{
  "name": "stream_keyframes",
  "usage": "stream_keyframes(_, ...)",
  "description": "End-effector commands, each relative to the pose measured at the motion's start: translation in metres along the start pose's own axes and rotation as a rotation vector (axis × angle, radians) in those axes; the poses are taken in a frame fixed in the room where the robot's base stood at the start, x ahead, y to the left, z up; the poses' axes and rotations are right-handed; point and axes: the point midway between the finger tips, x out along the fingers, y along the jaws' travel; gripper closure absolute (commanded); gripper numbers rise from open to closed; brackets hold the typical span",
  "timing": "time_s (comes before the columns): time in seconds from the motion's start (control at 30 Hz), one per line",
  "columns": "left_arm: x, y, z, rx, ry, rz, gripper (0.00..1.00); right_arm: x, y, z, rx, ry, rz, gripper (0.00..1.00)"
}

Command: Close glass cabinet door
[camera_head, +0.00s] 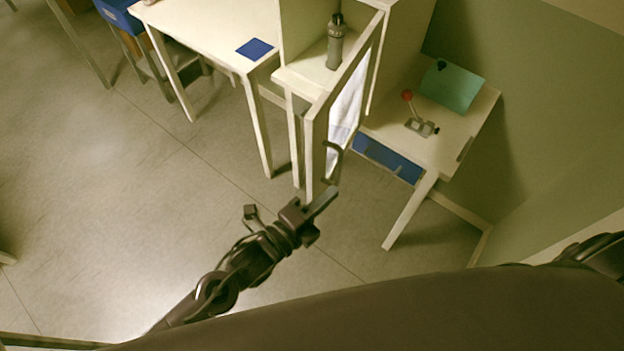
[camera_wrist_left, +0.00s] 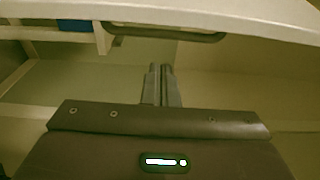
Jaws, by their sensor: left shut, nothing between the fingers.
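The glass cabinet door (camera_head: 311,135) has a pale frame and stands swung open from the cabinet (camera_head: 300,78) in the head view. Its dark handle (camera_head: 334,160) is on the frame near the free edge. My left gripper (camera_head: 325,198) is shut and empty, just below the handle and the door's lower corner in the picture. In the left wrist view, the shut fingers (camera_wrist_left: 161,72) point toward the dark handle (camera_wrist_left: 170,35) and the pale door frame (camera_wrist_left: 220,14). I cannot tell whether they touch the door. My right gripper is not in view; part of that arm shows at the right edge.
A dark bottle (camera_head: 335,42) stands in the cabinet. A side table (camera_head: 455,128) on the right carries a teal sheet (camera_head: 452,86) and a red-knobbed lever (camera_head: 416,122). A white table (camera_head: 210,35) with a blue square (camera_head: 255,49) stands left. The floor at left is clear.

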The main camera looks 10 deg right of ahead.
Motion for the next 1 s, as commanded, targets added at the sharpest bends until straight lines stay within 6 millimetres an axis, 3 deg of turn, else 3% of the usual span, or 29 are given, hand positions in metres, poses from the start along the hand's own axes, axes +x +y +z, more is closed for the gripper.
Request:
stream_keyframes(0.07,0.017,-0.004,0.0,-0.001,0.001,-0.002,1.0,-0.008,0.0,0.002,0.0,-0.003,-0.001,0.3)
stream_keyframes(0.2,0.005,-0.003,0.023,0.003,-0.001,0.003,1.0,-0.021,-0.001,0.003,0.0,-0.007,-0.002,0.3)
stream_keyframes(0.33,0.001,-0.001,0.033,0.0,0.0,0.002,1.0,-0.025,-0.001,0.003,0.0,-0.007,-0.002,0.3)
stream_keyframes(0.8,-0.001,0.001,0.039,0.001,0.001,0.001,1.0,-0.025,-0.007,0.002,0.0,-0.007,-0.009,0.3)
stream_keyframes(1.0,-0.006,0.004,0.052,0.006,0.031,0.001,1.0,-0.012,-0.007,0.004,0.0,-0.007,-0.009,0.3)
